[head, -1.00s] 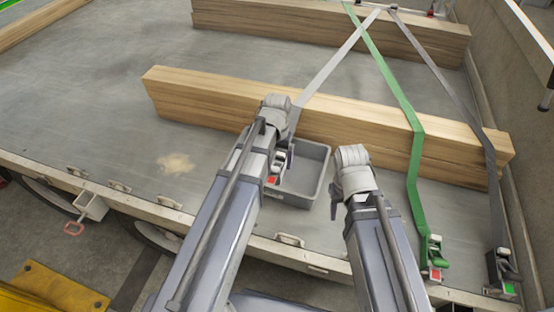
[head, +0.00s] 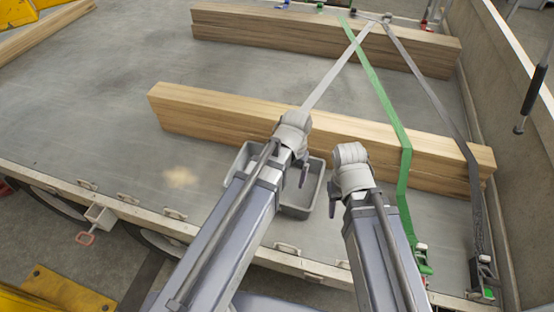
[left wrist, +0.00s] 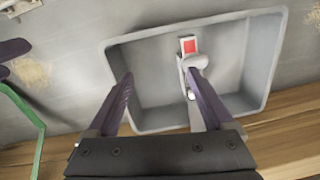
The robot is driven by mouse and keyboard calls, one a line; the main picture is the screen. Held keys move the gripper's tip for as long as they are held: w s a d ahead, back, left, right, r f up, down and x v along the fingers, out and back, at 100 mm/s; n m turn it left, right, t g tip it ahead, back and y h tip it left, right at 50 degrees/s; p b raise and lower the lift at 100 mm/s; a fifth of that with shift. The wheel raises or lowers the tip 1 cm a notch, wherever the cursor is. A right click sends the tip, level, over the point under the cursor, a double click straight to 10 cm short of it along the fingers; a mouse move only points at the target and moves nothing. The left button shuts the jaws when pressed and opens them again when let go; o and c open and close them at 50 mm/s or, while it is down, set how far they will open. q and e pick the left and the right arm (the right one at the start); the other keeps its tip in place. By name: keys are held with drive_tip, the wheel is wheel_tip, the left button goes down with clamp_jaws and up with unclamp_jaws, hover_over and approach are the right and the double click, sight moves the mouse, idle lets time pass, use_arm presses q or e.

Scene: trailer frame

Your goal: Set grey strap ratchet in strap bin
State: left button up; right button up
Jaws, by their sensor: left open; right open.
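The strap bin is a grey open tray (head: 300,207) on the trailer deck, in front of the near timber; it also shows in the left wrist view (left wrist: 262,62). The ratchet with a red tab (left wrist: 188,47) shows inside the bin's outline, beside the right-hand finger. My arm hides it in the head view. My left gripper (left wrist: 158,77) is open above the bin, its fingers apart. It also shows in the head view (head: 303,172). A light grey strap (head: 337,77) runs over the timber behind my left wrist. My right gripper (head: 335,197) is open and empty at the bin's right.
A green strap (head: 404,190) and a dark grey strap (head: 473,185) cross the near timber (head: 230,115) at right, ending in ratchets at the deck edge. A side wall (head: 505,130) bounds the right.

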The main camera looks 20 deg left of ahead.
use_arm(q)
drive_tip(key=s+d+m, duration=0.1)
drive_tip(key=s+d, duration=0.3)
drive_tip(key=s, duration=0.3)
drive_tip(key=shift+s+d+m+y, duration=0.3)
drive_tip(key=shift+m, duration=0.1)
